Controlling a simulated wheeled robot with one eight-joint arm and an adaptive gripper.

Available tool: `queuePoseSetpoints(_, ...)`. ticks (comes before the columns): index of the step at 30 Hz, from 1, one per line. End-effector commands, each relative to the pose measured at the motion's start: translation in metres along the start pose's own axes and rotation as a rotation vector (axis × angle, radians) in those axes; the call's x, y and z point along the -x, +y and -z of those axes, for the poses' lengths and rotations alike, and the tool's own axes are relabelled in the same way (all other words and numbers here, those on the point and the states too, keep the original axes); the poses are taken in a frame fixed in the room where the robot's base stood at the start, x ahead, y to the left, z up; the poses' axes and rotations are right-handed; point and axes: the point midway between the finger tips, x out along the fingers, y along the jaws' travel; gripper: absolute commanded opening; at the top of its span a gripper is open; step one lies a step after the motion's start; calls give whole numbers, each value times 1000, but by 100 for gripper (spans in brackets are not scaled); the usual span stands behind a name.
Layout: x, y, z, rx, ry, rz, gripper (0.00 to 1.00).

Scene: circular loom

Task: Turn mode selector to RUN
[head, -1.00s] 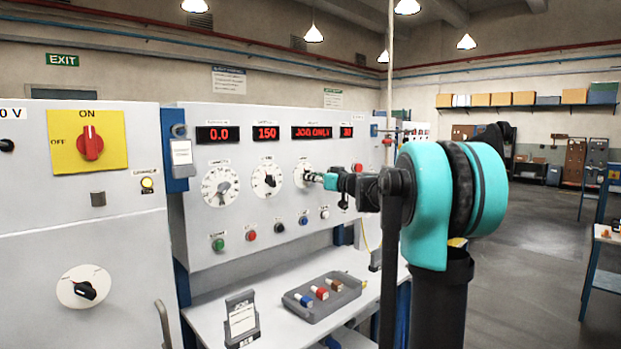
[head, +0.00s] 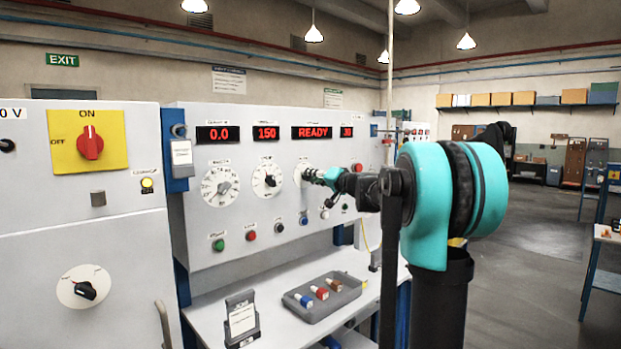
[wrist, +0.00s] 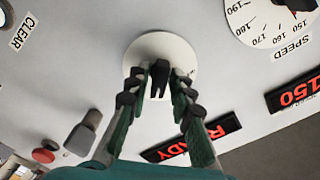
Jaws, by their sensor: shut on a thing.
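The mode selector is a black knob (wrist: 159,78) on a round white dial (wrist: 160,48), the third dial from the left on the grey control panel in the head view. My gripper (wrist: 157,82) is at this dial, its two fingers closed on either side of the knob. In the head view my gripper (head: 312,175) covers most of the dial's right side. The red display (head: 318,132) above the dial reads READY. The dial's position markings are hidden or too small to read.
The speed dial (head: 266,181) is left of the selector. Several push buttons (head: 279,228) sit below the dials. A grey tray (head: 328,297) with small coloured items lies on the shelf under the panel. Open floor is at the right.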

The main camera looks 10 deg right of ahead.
Motion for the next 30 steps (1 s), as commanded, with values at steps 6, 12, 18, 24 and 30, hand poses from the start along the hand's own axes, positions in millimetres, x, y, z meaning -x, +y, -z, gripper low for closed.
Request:
queuePoseSetpoints(6, 0, 0, 0, -20, 0, -1, 34)
queuePoseSetpoints(12, 0, 0, 0, -19, 0, 0, 34)
queuePoseSetpoints(18, 13, 1, 1, -18, 2, -2, 34)
queuePoseSetpoints(24, 40, 1, 1, -18, 2, -2, 34)
queuePoseSetpoints(30, 64, 0, 0, -18, 1, -1, 34)
